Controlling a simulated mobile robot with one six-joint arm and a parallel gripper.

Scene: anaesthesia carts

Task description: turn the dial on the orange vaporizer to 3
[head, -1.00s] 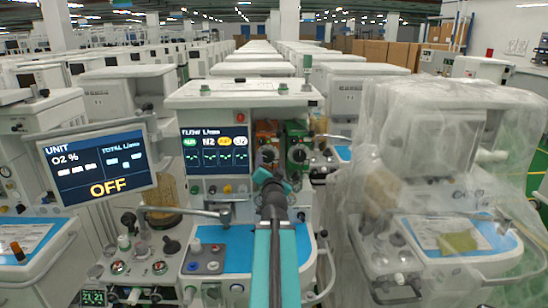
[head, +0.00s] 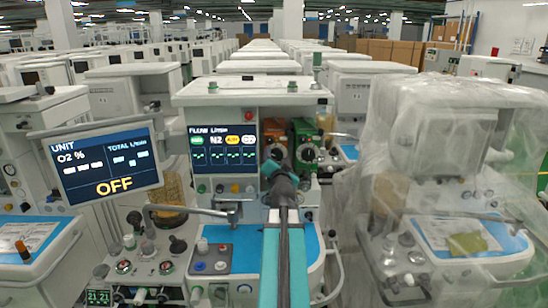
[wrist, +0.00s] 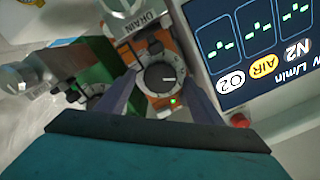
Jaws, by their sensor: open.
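The orange vaporizer (head: 274,131) is mounted on the front of the middle cart, right of its flow screen. In the wrist view, its dark round dial (wrist: 159,77) faces the camera, with a white mark pointing right. The dial's numbers are too small to read. My gripper (head: 271,166) is in front of the dial in the head view and partly hides the vaporizer's lower part. In the wrist view, my open, empty gripper (wrist: 159,84) has one finger on each side of the dial. I cannot tell whether the fingers touch it.
A green vaporizer (head: 305,130) stands close to the right of the orange one. The flow screen (head: 223,148) is close on the left. A blue work surface (head: 240,245) lies below. A plastic-covered cart (head: 440,190) stands at the right.

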